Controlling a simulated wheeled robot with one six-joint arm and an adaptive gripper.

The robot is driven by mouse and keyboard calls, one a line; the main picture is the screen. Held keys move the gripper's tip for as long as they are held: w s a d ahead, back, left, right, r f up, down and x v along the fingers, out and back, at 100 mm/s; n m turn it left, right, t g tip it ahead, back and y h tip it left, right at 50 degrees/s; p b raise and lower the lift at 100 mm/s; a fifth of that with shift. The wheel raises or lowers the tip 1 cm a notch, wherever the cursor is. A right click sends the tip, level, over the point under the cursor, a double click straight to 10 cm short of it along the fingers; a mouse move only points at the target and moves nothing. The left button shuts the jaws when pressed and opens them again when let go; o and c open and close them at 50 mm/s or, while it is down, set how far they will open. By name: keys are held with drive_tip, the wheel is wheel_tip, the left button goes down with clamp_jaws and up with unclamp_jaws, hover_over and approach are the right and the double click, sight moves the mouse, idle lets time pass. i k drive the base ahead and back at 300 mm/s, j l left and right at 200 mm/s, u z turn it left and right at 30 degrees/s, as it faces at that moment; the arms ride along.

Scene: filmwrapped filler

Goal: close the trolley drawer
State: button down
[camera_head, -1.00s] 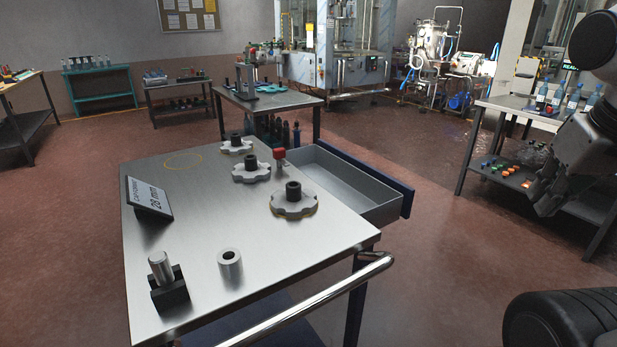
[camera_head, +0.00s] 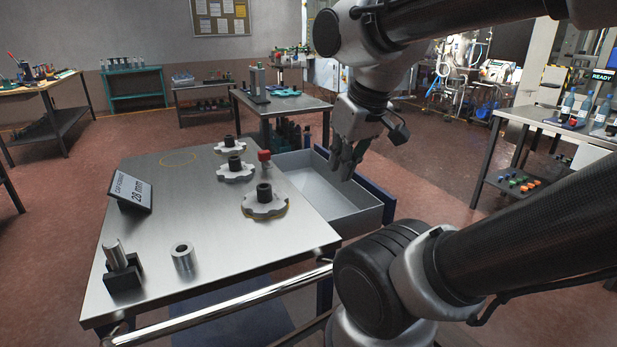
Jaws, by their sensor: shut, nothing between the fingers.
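The trolley (camera_head: 165,227) has a bare steel top and stands in the middle of the view. Its drawer (camera_head: 347,217) sticks out from the right side, with a grey inside that looks empty and a dark blue front panel (camera_head: 377,197). My gripper (camera_head: 345,172) is shut and empty. It points down and appears over the far part of the drawer near the front panel. I cannot tell whether it touches the panel or is inside or beyond it. My arm covers part of the background behind the drawer.
A chrome handle rail (camera_head: 230,312) runs along the near edge. A bench (camera_head: 554,122) stands at right.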

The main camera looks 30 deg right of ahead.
sight(355, 207)
drive_tip(key=l+u, duration=0.15)
drive_tip(key=l, duration=0.45)
drive_tip(key=l+u, duration=0.15)
drive_tip(key=l, duration=0.5)
drive_tip(key=l+u, duration=0.15)
drive_tip(key=l, duration=0.45)
drive_tip(key=l+u, duration=0.15)
drive_tip(key=l, duration=0.45)
drive_tip(key=k+l+u, duration=0.15)
drive_tip(key=l, duration=0.45)
drive_tip(key=k+l, duration=0.1)
drive_tip(key=l, duration=0.45)
drive_tip(key=k+l, duration=0.1)
drive_tip(key=l, duration=0.45)
drive_tip(key=k+j+u, duration=0.3)
drive_tip(key=j+u, duration=0.15)
drive_tip(key=k+j+u, duration=0.2)
drive_tip(key=j, duration=0.15)
drive_tip(key=i+l, duration=0.05)
drive_tip(key=i, duration=0.05)
